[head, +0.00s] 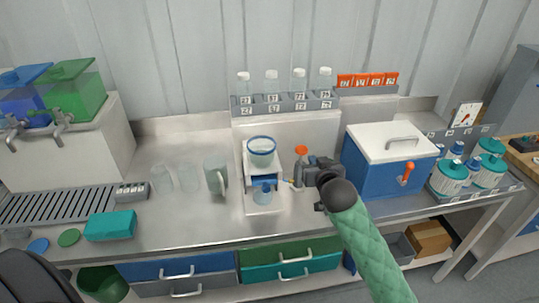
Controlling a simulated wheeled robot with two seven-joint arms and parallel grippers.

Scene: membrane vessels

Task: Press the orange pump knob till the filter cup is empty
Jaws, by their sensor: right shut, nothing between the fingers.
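The orange pump knob (301,150) sits on top of a small pump on the steel bench. The filter cup (261,151), clear with a blue rim, stands on a white stand (250,178) left of the knob. How much liquid is in the cup is too small to tell. A small vessel with a blue part (263,192) is below the cup. My right gripper (309,165) is shut and empty, just right of and below the knob, close to the pump body and partly hiding it. I cannot tell whether it touches. My left gripper does not show.
A blue cooler box (377,172) with a white lid stands right of my gripper. Several bottles (271,80) line the back rack. The bench front left of the stand (190,220) is clear.

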